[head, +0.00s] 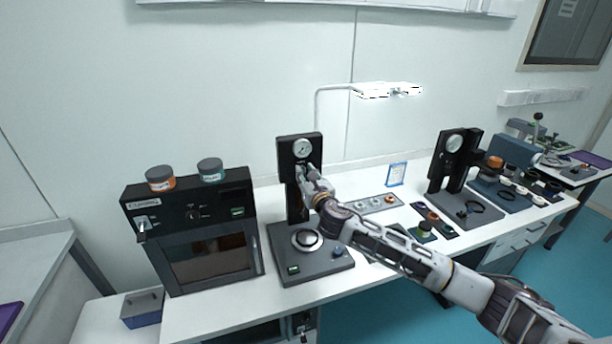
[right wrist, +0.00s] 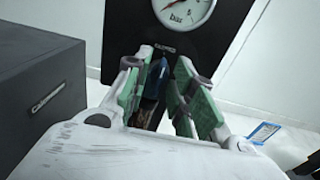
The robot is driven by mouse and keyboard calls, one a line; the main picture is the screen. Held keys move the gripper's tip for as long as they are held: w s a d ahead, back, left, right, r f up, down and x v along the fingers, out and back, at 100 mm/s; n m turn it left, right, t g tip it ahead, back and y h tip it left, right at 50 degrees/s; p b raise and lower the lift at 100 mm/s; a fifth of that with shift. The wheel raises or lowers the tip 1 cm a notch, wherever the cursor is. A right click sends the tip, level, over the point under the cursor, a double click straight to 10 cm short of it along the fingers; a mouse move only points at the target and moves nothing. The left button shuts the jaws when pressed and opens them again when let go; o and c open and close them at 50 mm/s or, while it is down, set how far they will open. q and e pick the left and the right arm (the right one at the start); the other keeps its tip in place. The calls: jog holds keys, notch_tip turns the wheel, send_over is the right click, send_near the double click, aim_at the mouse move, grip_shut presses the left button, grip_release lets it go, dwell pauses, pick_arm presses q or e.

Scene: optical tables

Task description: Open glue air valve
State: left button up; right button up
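A black upright stand (head: 293,148) carries a round white pressure gauge (head: 302,148); the gauge also shows in the right wrist view (right wrist: 184,8). Below the gauge and a small label, a dark blue valve knob (right wrist: 157,75) sits on the stand's face. My right gripper (head: 303,172) is at the stand's front, just below the gauge. In the right wrist view its green-padded fingers (right wrist: 163,66) are apart on either side of the knob, with a dark gap beside the right finger. The gripper hides the knob in the head view. My left gripper is out of view.
A black oven-like box (head: 190,230) with two jars on top stands left of the stand. The stand's base (head: 310,262) bears a round plate. A second gauge stand (head: 455,160) and small parts are to the right. A lamp (head: 385,90) hangs behind.

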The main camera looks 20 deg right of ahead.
grip_shut()
jog(key=shift+m, duration=0.3)
jog(key=m, duration=0.3)
jog(key=shift+f+m, duration=0.1)
jog(key=shift+m, duration=0.3)
jog(key=shift+d+f+m, duration=0.1)
jog(key=shift+m, duration=3.3)
jog(key=shift+d+f+m, duration=0.1)
jog(key=shift+m, duration=3.3)
jog(key=shift+o, duration=1.1)
grip_release()
